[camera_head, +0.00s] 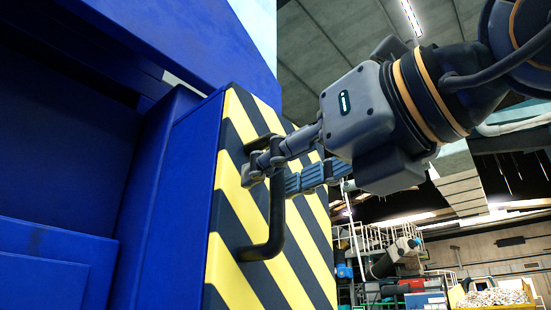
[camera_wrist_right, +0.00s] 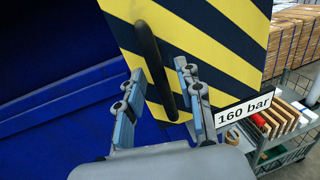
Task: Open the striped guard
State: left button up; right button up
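The striped guard (camera_head: 233,262) is a yellow and black panel on a blue housing, right of centre-left in the head view. It also fills the upper middle of the right wrist view (camera_wrist_right: 215,45). A black bar handle (camera_head: 275,215) stands out from its face and shows in the wrist view (camera_wrist_right: 150,55). My right gripper (camera_head: 270,175) is at the upper part of the handle. Its two fingers are apart, with the handle between them in the wrist view (camera_wrist_right: 159,78). Whether a finger touches the bar is unclear. My left gripper is not in view.
The blue machine (camera_head: 60,250) has a recess left of the guard. A "160 bar" label (camera_wrist_right: 243,108) shows at the guard's lower edge. Right of it, a rack holds boards (camera_wrist_right: 290,120). A yellow bin (camera_head: 495,300) and railings stand far back in the hall.

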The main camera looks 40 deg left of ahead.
jog(key=shift+w+a, duration=0.2)
jog(key=shift+a, duration=0.35)
grip_shut()
